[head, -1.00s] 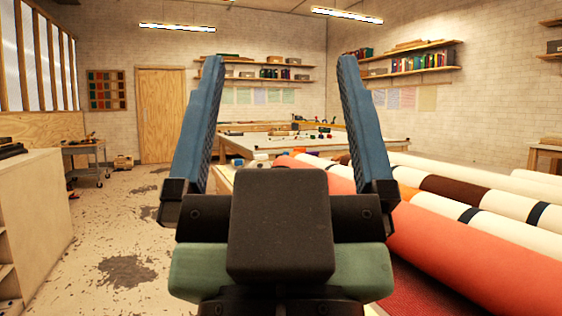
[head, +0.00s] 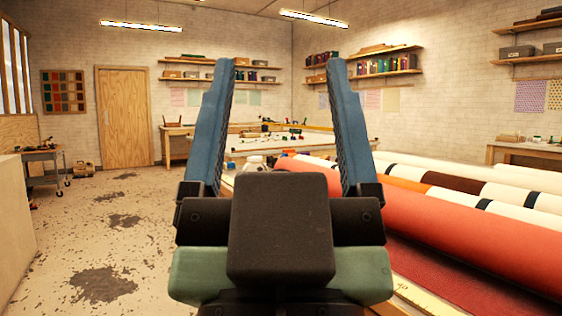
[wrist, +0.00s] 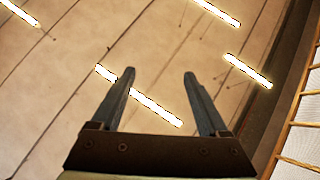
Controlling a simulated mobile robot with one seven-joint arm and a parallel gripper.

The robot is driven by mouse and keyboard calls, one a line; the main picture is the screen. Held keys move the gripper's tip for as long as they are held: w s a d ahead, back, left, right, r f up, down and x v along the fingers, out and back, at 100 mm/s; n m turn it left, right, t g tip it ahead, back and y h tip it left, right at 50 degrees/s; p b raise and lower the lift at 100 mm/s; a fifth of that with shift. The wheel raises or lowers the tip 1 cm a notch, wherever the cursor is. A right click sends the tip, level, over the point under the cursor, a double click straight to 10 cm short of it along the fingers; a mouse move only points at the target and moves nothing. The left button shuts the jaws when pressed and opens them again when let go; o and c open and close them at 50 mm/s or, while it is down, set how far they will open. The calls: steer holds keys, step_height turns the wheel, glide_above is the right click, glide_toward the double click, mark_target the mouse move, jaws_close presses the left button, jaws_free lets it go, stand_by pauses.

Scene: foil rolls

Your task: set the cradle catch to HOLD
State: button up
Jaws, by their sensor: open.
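My gripper (head: 284,68) is in the middle of the head view, with its two blue fingers pointing up and spread wide apart. It is open and nothing is between the fingers. In the wrist view my gripper (wrist: 160,78) points at the ceiling and is also empty. I cannot make out a cradle or its catch in either view. Large rolls lie on a table at the right, the nearest one a red roll (head: 420,222). My gripper hides part of the scene behind it.
A worktable (head: 240,146) with small items stands at the back. A wooden door (head: 124,118) and a cart (head: 42,158) are at the left. A pale cabinet (head: 15,215) is at the left edge. The stained floor (head: 120,200) on the left is open.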

steer(key=shift+r+p, duration=0.35)
steer(key=shift+r, duration=0.15)
steer(key=shift+c, duration=1.2)
step_height(320, 180, up, 8)
steer(key=p, duration=0.8)
steer(key=shift+a+r, duration=0.1)
steer(key=shift+r, duration=0.1)
jaws_close()
step_height(320, 180, up, 23)
steer(key=p, duration=2.3)
steer(key=shift+f, duration=0.2)
steer(key=shift+w, duration=0.1)
